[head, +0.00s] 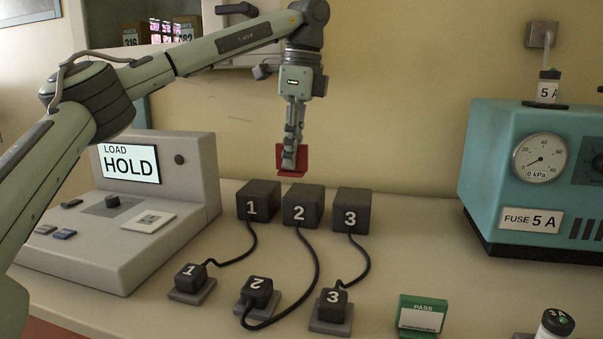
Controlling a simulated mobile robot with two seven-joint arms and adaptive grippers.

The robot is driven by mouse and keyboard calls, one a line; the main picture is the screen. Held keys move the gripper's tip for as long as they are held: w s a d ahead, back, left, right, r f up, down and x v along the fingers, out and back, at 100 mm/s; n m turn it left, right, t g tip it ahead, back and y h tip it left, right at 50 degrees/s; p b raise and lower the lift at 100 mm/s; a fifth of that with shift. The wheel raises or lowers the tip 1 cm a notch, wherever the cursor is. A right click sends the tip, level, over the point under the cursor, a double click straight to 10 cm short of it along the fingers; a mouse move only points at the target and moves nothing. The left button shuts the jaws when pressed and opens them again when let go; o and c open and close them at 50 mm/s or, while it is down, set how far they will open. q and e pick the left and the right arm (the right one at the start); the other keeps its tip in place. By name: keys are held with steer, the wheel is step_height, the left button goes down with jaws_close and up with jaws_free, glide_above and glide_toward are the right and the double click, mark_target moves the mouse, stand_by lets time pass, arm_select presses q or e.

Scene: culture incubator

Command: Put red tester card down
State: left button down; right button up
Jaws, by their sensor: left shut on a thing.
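The red tester card (292,171) is in my left gripper (290,157), which points down and is shut on it. The card hangs in the air above and behind the numbered dark blocks, in front of the yellow wall. The gripper's fingers hide part of the card's front. My right gripper is not in the head view.
Dark blocks 1 (259,206), 2 (302,211) and 3 (351,216) have cables running to numbered plugs in front. A grey console (190,216) reading LOAD HOLD stands left. A green PASS card (420,315) and a teal gauge machine (500,180) are right. Bare bench (415,240) lies between.

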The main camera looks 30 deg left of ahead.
arm_select(q)
steer(key=w+f, duration=0.1)
steer(key=w, duration=0.1)
steer(key=w+a, duration=0.1)
steer(key=w, duration=0.1)
steer(key=w+f+p, duration=0.1)
steer(key=w, duration=0.1)
steer(key=shift+w+a+f, duration=0.35)
steer(key=shift+a, duration=0.05)
steer(key=shift+f, duration=0.6)
step_height(320, 180, down, 2)
steer(key=shift+f, duration=0.2)
steer(key=shift+w+f, duration=0.1)
steer(key=shift+f, duration=0.2)
steer(key=shift+w+f, duration=0.1)
steer(key=shift+f, duration=0.1)
steer(key=c, duration=1.9)
jaws_free()
steer(key=shift+c, duration=0.2)
steer(key=o, duration=0.3)
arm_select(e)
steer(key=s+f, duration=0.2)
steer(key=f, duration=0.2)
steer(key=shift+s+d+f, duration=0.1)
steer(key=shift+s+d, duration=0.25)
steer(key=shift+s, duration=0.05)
